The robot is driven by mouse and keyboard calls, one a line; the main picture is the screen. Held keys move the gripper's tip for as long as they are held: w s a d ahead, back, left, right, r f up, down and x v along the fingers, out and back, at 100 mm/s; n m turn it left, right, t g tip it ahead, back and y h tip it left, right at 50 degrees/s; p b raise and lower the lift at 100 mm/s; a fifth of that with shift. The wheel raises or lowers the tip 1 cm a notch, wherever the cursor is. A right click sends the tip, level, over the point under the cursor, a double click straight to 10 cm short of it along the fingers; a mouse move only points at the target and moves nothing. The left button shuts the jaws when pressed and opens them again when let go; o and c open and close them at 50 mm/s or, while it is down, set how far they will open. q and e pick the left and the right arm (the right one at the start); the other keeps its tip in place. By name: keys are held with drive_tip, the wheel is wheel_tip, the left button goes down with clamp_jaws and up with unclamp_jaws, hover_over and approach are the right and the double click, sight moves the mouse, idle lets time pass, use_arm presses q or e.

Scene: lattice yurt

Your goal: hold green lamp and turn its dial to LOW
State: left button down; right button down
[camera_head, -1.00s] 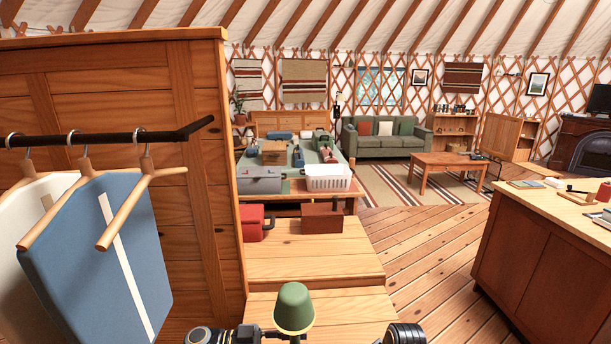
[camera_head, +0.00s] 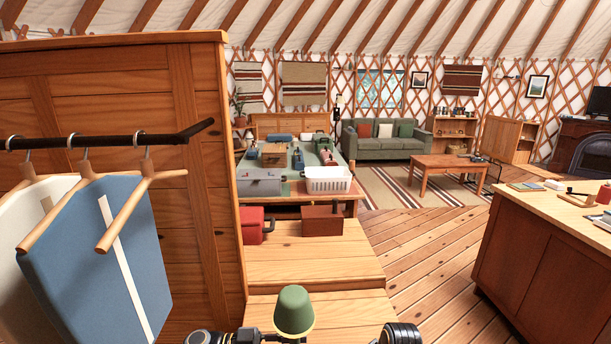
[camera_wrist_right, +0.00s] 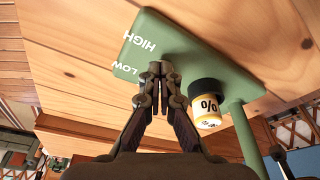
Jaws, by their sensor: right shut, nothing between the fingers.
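The green lamp (camera_head: 294,310) stands upright at the bottom of the head view, its stem mostly cut off. My left gripper (camera_head: 283,338) is beside the stem; its fingers are largely out of frame, so its grip is unclear. In the right wrist view, the lamp's green base (camera_wrist_right: 180,50) carries the words HIGH and LOW, and the green stem (camera_wrist_right: 243,140) shows. My right gripper (camera_wrist_right: 158,72) is shut and empty, its tips over the base by LOW; contact is unclear. A short black, white and yellow cylinder (camera_wrist_right: 208,112) is beside the fingers; whether it is the dial is unclear.
Wooden steps or surfaces (camera_head: 310,255) lie beyond the lamp, with a red box (camera_head: 252,226) and a brown box (camera_head: 322,218). A wooden partition with a clothes rail (camera_head: 105,139) closes the left. A wooden counter (camera_head: 540,240) stands right, with open floor between.

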use_arm(q)
drive_tip(key=shift+f, duration=0.15)
use_arm(e)
drive_tip(key=shift+s+d, duration=0.25)
drive_tip(key=shift+s, duration=0.05)
wheel_tip(320, 180, up, 6)
idle(0.5)
use_arm(q)
drive_tip(key=c, duration=1.1)
unclamp_jaws()
drive_tip(key=shift+a, duration=0.1)
drive_tip(key=a, duration=1.2)
drive_tip(key=shift+s, duration=0.35)
